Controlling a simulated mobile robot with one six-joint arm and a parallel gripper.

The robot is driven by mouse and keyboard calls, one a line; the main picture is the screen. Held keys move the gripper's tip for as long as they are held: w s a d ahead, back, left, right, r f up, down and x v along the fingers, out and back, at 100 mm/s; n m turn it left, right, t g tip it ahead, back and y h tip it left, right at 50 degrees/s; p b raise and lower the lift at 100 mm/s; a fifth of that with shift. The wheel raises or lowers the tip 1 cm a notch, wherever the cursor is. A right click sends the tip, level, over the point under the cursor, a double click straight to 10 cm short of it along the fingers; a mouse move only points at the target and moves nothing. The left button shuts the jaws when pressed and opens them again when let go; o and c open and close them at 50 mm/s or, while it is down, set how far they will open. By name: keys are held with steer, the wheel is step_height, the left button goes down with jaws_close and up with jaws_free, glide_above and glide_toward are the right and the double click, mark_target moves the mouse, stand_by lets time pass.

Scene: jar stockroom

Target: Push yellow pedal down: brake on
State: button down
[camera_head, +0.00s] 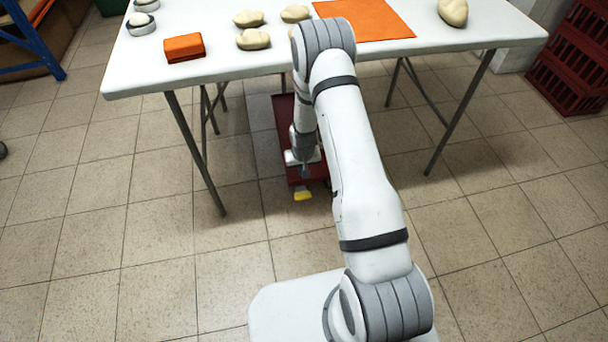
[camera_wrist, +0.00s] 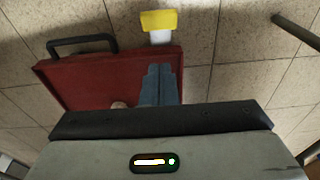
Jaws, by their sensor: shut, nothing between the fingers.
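The yellow pedal (camera_head: 303,195) sticks out from the near end of a dark red cart (camera_head: 285,115) under the table. In the wrist view the yellow pedal (camera_wrist: 158,20) shows at the top, on a short white stem beside the red cart (camera_wrist: 85,80). My gripper (camera_head: 304,173) reaches down over the cart's near end, close to the pedal. In the wrist view my gripper (camera_wrist: 160,69) has its grey fingers together and empty, with the tips over the cart's edge, short of the pedal in the picture. I cannot tell whether the pedal is up or down.
The white table (camera_head: 350,60) stands above the cart, its thin legs on both sides. On it lie an orange mat (camera_head: 365,20), an orange block (camera_head: 184,47) and several pale lumps. The cart has a black handle (camera_wrist: 82,40). The tiled floor around is open.

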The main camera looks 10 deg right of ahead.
steer(key=b, duration=0.4)
glide_above(303, 193)
step_height(303, 193, down, 10)
steer(key=shift+a+f, duration=0.1)
steer(key=shift+f, duration=0.1)
steer(key=shift+s+f, duration=0.15)
steer(key=shift+f, duration=0.35)
steer(key=shift+s+f, duration=0.1)
